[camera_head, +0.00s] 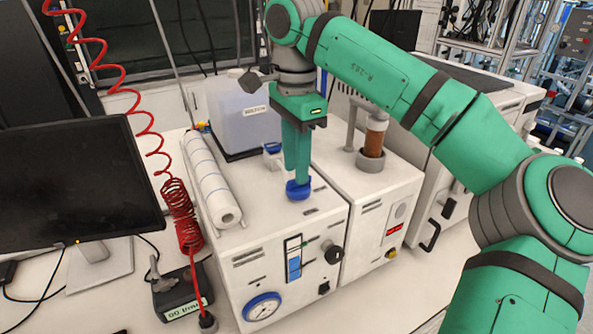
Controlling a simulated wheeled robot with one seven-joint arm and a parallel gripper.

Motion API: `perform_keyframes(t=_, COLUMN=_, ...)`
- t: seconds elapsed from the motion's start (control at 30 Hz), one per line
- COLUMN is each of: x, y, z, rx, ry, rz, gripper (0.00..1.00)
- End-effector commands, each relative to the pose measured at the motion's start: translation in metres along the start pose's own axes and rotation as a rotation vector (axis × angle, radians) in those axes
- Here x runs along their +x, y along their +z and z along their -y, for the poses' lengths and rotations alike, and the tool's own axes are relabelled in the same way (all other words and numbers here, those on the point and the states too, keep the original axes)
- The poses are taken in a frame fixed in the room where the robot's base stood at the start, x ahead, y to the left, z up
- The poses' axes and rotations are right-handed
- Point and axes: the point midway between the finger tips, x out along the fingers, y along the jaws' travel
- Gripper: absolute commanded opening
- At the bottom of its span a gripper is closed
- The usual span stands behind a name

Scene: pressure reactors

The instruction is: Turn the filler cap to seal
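A blue filler cap (298,190) sits on the top of a white instrument box (265,215) in the middle of the view. My gripper (297,180) comes straight down on it from above. Its green fingers reach the cap, and their lower ends are at the cap's upper part. The fingers look close together from this side. I cannot tell whether they are shut on the cap or only around it.
A paper roll (210,182) lies on the box's left side. A clear container (242,115) and a small blue-topped item (272,148) stand behind my gripper. A brown column (374,138) rises at right. A monitor (70,185) and red coiled hose (180,215) are at left.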

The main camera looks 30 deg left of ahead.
Motion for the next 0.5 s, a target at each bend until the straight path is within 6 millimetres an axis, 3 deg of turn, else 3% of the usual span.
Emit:
perform_keyframes(t=0.2, x=0.02, y=-0.001, z=0.0, rx=0.002, ry=0.0, rz=0.0, gripper=0.3)
perform_keyframes(t=0.5, x=0.024, y=-0.001, z=0.0, rx=0.002, ry=0.0, rz=0.0, gripper=0.3)
